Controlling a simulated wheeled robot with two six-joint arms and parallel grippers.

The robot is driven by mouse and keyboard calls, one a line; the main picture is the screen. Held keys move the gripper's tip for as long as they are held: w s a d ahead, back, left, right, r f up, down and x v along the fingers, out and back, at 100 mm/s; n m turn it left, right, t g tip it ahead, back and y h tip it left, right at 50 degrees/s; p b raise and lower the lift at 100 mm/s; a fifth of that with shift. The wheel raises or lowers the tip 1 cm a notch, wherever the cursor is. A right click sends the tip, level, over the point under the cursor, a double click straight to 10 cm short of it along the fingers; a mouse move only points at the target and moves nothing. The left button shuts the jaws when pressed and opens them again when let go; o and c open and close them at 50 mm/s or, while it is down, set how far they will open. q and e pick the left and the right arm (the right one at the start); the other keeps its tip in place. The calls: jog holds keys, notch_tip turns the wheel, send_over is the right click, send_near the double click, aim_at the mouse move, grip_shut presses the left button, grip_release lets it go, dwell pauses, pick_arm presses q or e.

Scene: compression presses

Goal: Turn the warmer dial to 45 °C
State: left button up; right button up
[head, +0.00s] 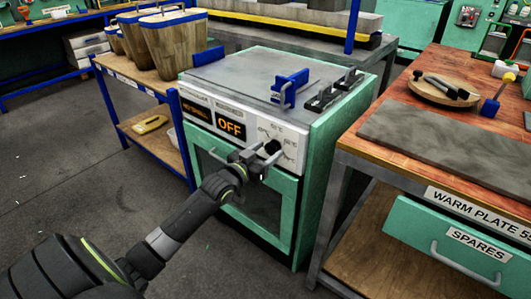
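The warmer (300,205) is a green cabinet with a white front panel. Its black dial (272,147) sits at the right of the panel with small temperature marks around it, too small to read surely. The lit display (230,127) reads OFF in amber. My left gripper (262,158) is right in front of the dial, just to its lower left in the head view. Its fingers look apart, with the dial near their tips. I cannot tell whether they touch it. My arm hides part of the door and the panel's lower edge. My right gripper is not in view.
A second amber display (196,113) is left of the first. Blue and black fittings (289,88) stand on the warmer's top. A wooden bench (450,110) with a grey plate (440,133) stands close on the right. A blue-framed shelf (150,145) stands on the left.

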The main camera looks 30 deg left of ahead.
pick_arm(q)
jog(key=c, duration=0.8)
jog(key=shift+c, duration=0.2)
